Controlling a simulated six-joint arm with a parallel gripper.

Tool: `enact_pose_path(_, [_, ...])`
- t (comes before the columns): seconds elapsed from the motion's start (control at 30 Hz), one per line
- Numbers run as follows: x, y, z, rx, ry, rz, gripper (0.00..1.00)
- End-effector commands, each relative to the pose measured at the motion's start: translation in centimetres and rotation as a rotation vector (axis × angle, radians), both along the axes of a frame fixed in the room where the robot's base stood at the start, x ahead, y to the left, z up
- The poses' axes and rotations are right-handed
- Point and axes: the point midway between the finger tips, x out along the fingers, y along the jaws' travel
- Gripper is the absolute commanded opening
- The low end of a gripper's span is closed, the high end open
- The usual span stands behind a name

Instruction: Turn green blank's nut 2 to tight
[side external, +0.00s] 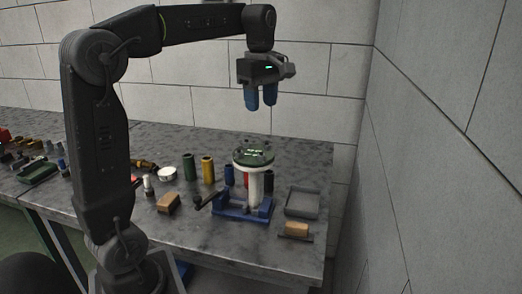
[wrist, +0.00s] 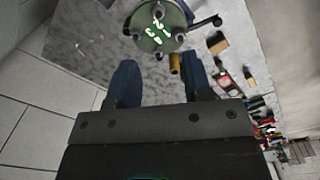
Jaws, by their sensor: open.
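The green blank (side external: 254,157) is a round disc lying flat on top of a white upright pipe (side external: 256,188) in a blue base (side external: 231,212). Its top carries light green markings, and the wrist view shows the blank (wrist: 150,45) from above with several numerals on its face.
Green (side external: 190,167), yellow (side external: 207,170) and blue (side external: 229,175) cylinders stand left of the pipe. A grey tray (side external: 302,214) and a tan block (side external: 297,229) lie to the right. A dark handle (side external: 206,199) reaches left from the base. A wall stands beyond the table's right end.

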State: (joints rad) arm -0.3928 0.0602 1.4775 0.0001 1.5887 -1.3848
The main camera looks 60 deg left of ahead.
Motion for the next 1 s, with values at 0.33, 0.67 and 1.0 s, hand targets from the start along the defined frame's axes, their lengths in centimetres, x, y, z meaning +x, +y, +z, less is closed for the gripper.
enact_pose_path(0.33, [0.4,0.7,-2.7,-0.008,0.019,0.071,0.46])
enact_pose_path(0.67, [0.4,0.7,-9.5,-0.008,0.020,0.069,0.46])
enact_pose_path(1.0, [0.4,0.7,-13.4,-0.006,0.015,0.068,0.46])
